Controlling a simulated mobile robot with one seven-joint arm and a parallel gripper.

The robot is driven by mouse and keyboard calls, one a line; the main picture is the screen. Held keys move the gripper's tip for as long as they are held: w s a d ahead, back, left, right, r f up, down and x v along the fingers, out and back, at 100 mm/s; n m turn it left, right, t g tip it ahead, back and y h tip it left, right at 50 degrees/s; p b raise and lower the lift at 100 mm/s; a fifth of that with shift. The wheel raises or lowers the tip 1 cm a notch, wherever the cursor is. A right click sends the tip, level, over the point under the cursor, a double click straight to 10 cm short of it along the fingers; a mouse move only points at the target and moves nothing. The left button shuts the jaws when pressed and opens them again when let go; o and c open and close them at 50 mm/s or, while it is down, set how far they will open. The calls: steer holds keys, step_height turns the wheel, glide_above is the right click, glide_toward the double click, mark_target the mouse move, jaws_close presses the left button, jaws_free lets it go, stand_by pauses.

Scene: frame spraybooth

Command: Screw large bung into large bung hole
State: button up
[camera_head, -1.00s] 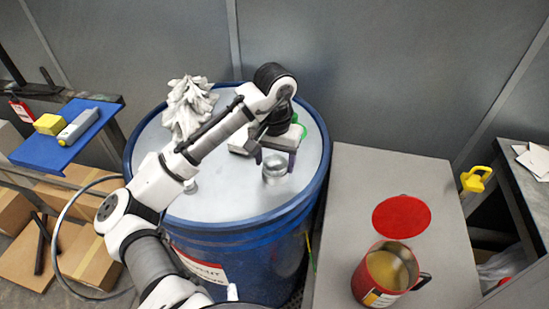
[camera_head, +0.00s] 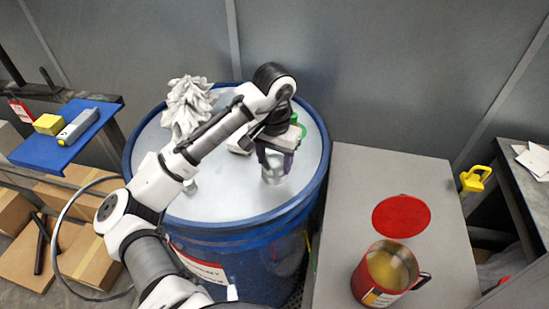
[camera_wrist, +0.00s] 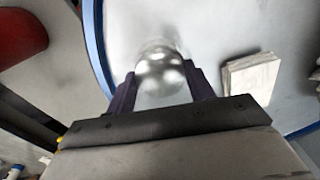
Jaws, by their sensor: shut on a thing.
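The large bung (camera_head: 273,169) is a silvery round metal piece at the right part of the drum's pale lid (camera_head: 230,198). My gripper (camera_head: 274,160) is over it, pointing down, with its dark fingers shut on the bung's sides. In the wrist view the shiny bung (camera_wrist: 160,72) sits between the two purple-dark fingers (camera_wrist: 160,88). The large bung hole is not visible; I cannot tell whether the bung is seated in it. The blue drum (camera_head: 245,262) stands below my arm.
A crumpled grey-white rag (camera_head: 188,105) lies at the lid's back left. A small metal fitting (camera_head: 190,187) is partly behind my arm. A pale block (camera_wrist: 251,75) lies beside my gripper. A grey cabinet at the right bears a red disc (camera_head: 401,216) and a red can (camera_head: 384,275).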

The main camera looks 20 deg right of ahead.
steer(key=shift+m, duration=0.6)
steer(key=m, duration=0.4)
steer(key=shift+m, duration=0.4)
steer(key=shift+m, duration=0.5)
steer(key=m, duration=0.3)
steer(key=shift+w, duration=0.1)
